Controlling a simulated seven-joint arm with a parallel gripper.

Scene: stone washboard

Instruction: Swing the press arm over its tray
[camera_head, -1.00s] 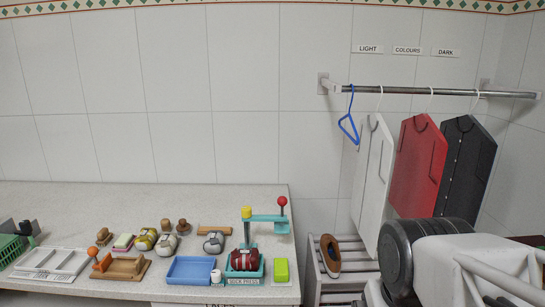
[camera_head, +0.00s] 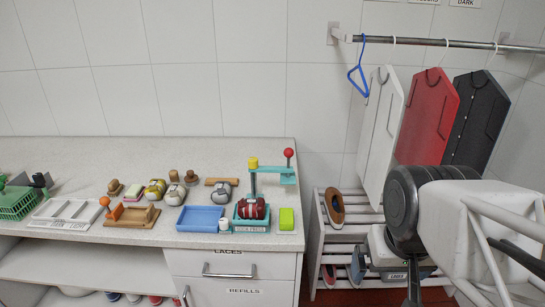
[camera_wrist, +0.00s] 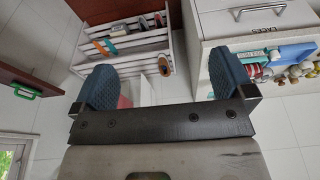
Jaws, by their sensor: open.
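The press (camera_head: 252,185) stands near the counter's front right corner, with a teal post and yellow cap. Its teal press arm (camera_head: 272,169) points right from the post, with a red knob (camera_head: 289,153) at its end, and does not lie over the tray. The teal tray (camera_head: 252,229), labelled SOCK PRESS, stands in front of the post and holds a dark red striped sock bundle (camera_head: 251,209). My gripper (camera_wrist: 162,86) shows in the wrist view with two blue fingers wide apart and nothing held between them. It is away from the press, facing the shoe rack and cabinet.
Sock bundles and brushes lie further left. A slatted shoe rack (camera_head: 338,240) stands right of the counter, below a rail (camera_head: 450,43) of hanging garments. My arm fills the right side.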

